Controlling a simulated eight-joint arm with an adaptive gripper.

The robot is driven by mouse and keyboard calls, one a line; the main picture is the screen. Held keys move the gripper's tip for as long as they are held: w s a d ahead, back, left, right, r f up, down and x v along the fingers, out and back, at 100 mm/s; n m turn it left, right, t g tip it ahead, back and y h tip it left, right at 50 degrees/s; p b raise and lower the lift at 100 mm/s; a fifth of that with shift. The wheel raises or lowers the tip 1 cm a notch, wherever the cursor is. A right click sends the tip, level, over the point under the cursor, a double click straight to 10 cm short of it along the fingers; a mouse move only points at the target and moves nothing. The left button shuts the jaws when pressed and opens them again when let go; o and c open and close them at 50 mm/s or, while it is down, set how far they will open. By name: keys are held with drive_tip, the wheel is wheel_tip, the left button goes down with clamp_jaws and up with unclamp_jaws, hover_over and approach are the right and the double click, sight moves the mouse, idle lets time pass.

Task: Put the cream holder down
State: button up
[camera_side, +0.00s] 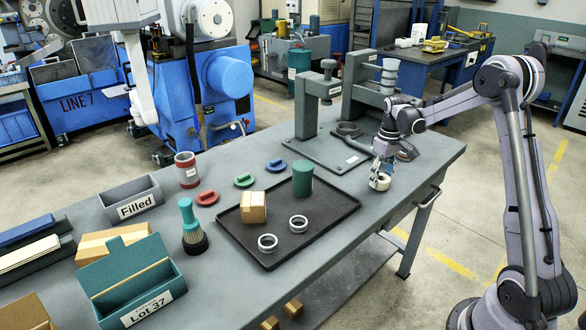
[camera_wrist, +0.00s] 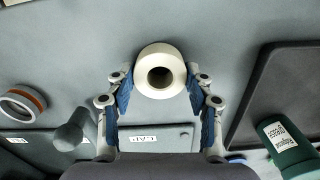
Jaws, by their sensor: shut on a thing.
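The cream holder (camera_side: 380,182) is a short pale cylinder with a round hole in its end. In the side view it is low over the grey bench (camera_side: 330,225), near the front edge at the right end. Whether its underside touches the bench I cannot tell. In the wrist view the cream holder (camera_wrist: 160,53) sits between the blue-padded fingers, its hole facing the camera. My gripper (camera_side: 383,170) is shut on it from above; it also shows in the wrist view (camera_wrist: 161,90).
Left of the cream holder, a dark tray (camera_side: 272,262) carries a green canister (camera_side: 303,179), a cardboard box (camera_side: 253,207) and two metal rings. Behind my gripper stand grey press frames (camera_side: 319,105) on a base plate (camera_side: 325,154). Bare bench lies between tray and holder.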

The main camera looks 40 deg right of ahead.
sight(381, 177)
drive_tip(key=shift+f, duration=0.2)
drive_tip(key=o, duration=1.2)
wheel_tip(381, 177, up, 12)
drive_tip(key=s+a+r+t, duration=0.1)
drive_tip(key=a+r, duration=0.2)
drive_tip(key=a, duration=0.6)
drive_tip(key=s+a+f+t, duration=0.1)
drive_tip(key=s+a+t, duration=0.1)
drive_tip(key=s+a, duration=0.2)
drive_tip(key=s+a+t, duration=0.2)
drive_tip(key=s+a, duration=0.2)
drive_tip(key=a, duration=0.4)
drive_tip(key=s+a+f+n+t, duration=0.1)
drive_tip(key=s+a+t, duration=0.1)
drive_tip(key=s+a, duration=0.2)
drive_tip(key=shift+s+a+f, duration=0.1)
drive_tip(key=shift+a+f, duration=0.1)
drive_tip(key=shift+a, duration=0.55)
drive_tip(key=shift+s+a+f, duration=0.1)
drive_tip(key=shift+a+f, duration=0.05)
drive_tip(key=shift+a, duration=0.6)
